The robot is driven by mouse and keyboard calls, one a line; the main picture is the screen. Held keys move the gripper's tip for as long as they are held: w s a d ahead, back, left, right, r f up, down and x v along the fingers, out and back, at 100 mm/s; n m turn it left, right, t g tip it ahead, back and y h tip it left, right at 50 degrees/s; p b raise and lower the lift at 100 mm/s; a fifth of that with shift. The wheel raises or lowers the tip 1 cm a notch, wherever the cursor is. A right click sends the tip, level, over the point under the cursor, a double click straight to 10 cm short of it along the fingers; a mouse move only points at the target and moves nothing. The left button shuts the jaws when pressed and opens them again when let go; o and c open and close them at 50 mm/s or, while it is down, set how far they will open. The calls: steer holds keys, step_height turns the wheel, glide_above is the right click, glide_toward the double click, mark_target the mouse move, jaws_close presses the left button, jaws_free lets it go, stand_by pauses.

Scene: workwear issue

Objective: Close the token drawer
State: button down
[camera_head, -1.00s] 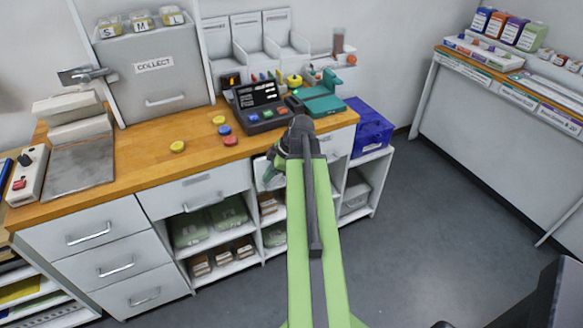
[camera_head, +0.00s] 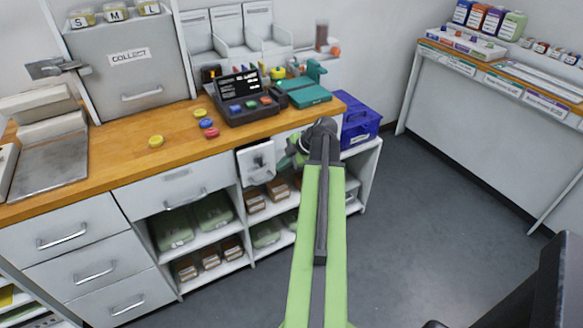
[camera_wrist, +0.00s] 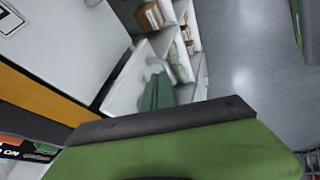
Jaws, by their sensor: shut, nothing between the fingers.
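The small white drawer front (camera_head: 257,161) below the register, with a grey pull, looks like the token drawer. It seems to stand slightly out from the cabinet, but how far is unclear. In the wrist view a white front with a curved pull (camera_wrist: 127,88) shows beside a dark gap under the counter edge. My gripper (camera_head: 291,157) is shut and empty, just right of this front. Its green fingers (camera_wrist: 156,93) overlap the front in the wrist view, and I cannot tell whether they touch it. My arm hides part of the cabinet at right.
The register (camera_head: 245,104) and a teal device (camera_head: 304,93) stand on the wooden counter (camera_head: 130,133), with several coloured tokens (camera_head: 206,123). A wider drawer (camera_head: 170,190) is at left, above open shelves. A blue crate (camera_head: 358,122) is at right. The floor at right is clear.

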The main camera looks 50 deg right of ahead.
mark_target(270, 152)
steer(key=w, duration=0.1)
steer(key=w+d, duration=0.1)
steer(key=w+p, duration=0.1)
steer(key=w, duration=0.1)
steer(key=shift+d+f, duration=0.2)
steer(key=shift+f, duration=0.05)
steer(key=w, duration=0.1)
steer(key=w+d, duration=0.1)
steer(key=w, duration=0.2)
steer(key=shift+d, duration=0.35)
steer(key=shift+w+r, duration=0.1)
steer(key=shift+w, duration=0.05)
